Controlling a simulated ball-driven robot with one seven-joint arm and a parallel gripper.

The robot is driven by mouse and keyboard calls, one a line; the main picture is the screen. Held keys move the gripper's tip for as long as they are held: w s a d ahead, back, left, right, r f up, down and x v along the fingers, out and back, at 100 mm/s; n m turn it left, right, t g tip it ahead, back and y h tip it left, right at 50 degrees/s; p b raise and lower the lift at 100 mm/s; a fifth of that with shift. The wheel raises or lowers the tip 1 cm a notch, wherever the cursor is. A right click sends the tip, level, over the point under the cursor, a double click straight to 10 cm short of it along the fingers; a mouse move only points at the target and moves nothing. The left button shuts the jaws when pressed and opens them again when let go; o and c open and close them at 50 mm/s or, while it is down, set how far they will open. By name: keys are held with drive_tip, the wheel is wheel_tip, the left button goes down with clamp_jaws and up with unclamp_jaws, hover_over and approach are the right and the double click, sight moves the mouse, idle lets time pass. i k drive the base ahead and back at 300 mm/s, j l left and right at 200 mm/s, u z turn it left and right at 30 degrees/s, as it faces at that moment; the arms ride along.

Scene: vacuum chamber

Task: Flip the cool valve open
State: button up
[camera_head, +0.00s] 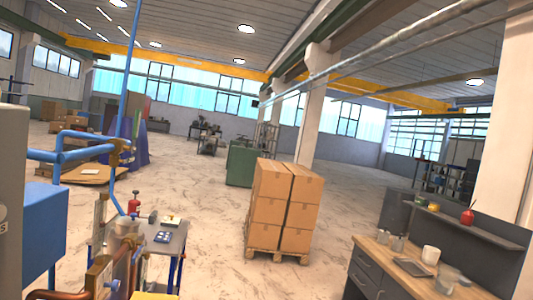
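My gripper does not show in this view. Blue pipes (75,155) run at the left and meet at a brass-coloured fitting (122,150), which may be a valve. Below, a metal cylinder (126,232) stands among copper pipes (134,268), cut off by the bottom edge.
Stacked boxes (284,205) stand on a pallet (277,256). A wooden-topped workbench (400,262) is at the lower right. Open floor lies between them.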

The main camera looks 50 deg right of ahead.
sight(138, 112)
drive_tip(key=z, duration=0.65)
drive_tip(key=i+l, duration=0.1)
drive_tip(key=l, duration=0.4)
drive_tip(key=i+l, duration=1.5)
drive_tip(key=i+j, duration=0.2)
drive_tip(key=i, duration=0.2)
drive_tip(key=i+j, duration=0.2)
drive_tip(key=i, duration=0.2)
drive_tip(key=i+j, duration=0.15)
drive_tip(key=i, duration=0.25)
